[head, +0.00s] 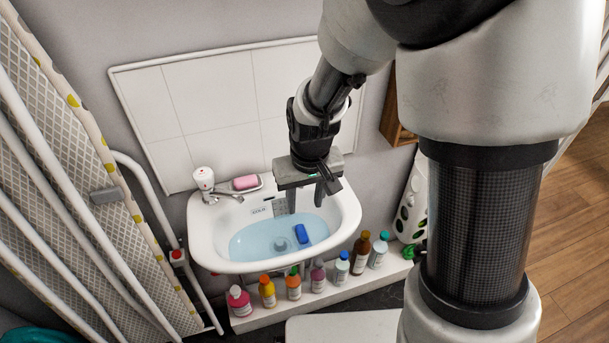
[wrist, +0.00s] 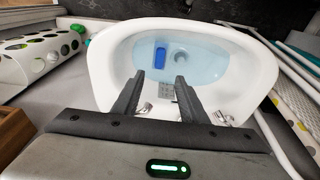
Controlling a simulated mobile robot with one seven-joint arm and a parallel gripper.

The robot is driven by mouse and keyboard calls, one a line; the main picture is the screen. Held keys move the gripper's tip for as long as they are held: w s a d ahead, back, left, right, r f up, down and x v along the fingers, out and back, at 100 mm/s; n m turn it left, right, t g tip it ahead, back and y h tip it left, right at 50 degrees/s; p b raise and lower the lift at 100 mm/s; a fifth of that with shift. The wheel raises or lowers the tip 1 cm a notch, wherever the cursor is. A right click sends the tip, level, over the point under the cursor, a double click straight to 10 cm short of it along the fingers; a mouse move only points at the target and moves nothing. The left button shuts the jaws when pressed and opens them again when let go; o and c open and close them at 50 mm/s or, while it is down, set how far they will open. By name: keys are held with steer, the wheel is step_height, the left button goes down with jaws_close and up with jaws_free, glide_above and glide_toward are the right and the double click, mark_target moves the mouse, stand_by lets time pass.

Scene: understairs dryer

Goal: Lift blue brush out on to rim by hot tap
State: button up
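The blue brush (head: 302,234) lies in the blue water of the white basin (head: 345,221), right of the drain. It also shows in the wrist view (wrist: 160,55), beyond my fingertips. My gripper (head: 305,203) is over the back part of the basin. In the wrist view my gripper (wrist: 160,79) has its two fingers wide apart with nothing between them, and the brush is clear of both. A tap with a white head and a small red mark (head: 204,178) stands on the back left rim. Chrome at the back right rim (wrist: 144,108) shows in the wrist view; my gripper hides that spot in the head view.
Pink soap (head: 245,182) sits on the back rim, right of the red-marked tap. Several bottles (head: 293,284) line a ledge below the basin's front. An ironing board (head: 70,150) leans at left. A white holed holder (head: 412,205) stands at right.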

steer(key=b, duration=0.3)
glide_above(302, 232)
steer(key=s, duration=0.1)
step_height(302, 232, down, 12)
steer(key=shift+d+r, duration=0.1)
steer(key=shift+d, duration=0.05)
steer(key=shift+w+f+b, duration=0.2)
steer(key=shift+f, duration=0.75)
steer(key=shift+w+f+b, duration=0.2)
steer(key=shift+f+b, duration=0.05)
steer(key=shift+f, duration=0.7)
steer(key=shift+w+f+b, duration=0.2)
steer(key=shift+f, duration=0.75)
steer(key=c, duration=0.8)
